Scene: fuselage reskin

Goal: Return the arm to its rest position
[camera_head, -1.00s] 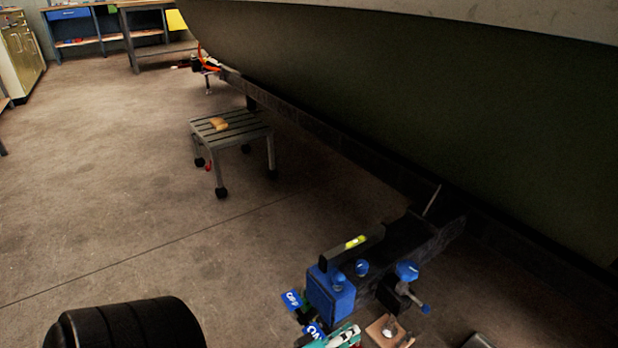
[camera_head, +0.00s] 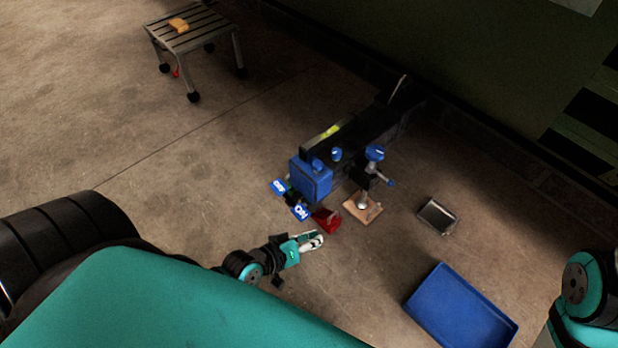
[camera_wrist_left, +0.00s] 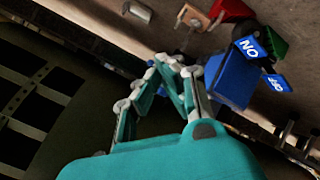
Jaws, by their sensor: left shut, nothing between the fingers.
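My left gripper (camera_head: 312,241) shows in the head view just below the blue and black machine, with its fingers together and nothing held. In the left wrist view its teal fingers (camera_wrist_left: 172,88) come together at the tips. A blue box with ON and OFF tags (camera_head: 311,180) sits at the near end of a dark beam; it also shows in the left wrist view (camera_wrist_left: 229,80). A red piece (camera_head: 327,220) lies beside the tags, close to the gripper. The right gripper is not seen; only a teal part of my right arm shows at the right edge.
A blue tray (camera_head: 462,308) lies on the floor at right. A small metal tray (camera_head: 437,216) and a wooden block (camera_head: 362,207) under a blue-knobbed clamp (camera_head: 374,155) are nearby. A slatted stool (camera_head: 205,27) stands at upper left. The large dark green fuselage (camera_head: 480,70) fills the upper right. Floor at left is clear.

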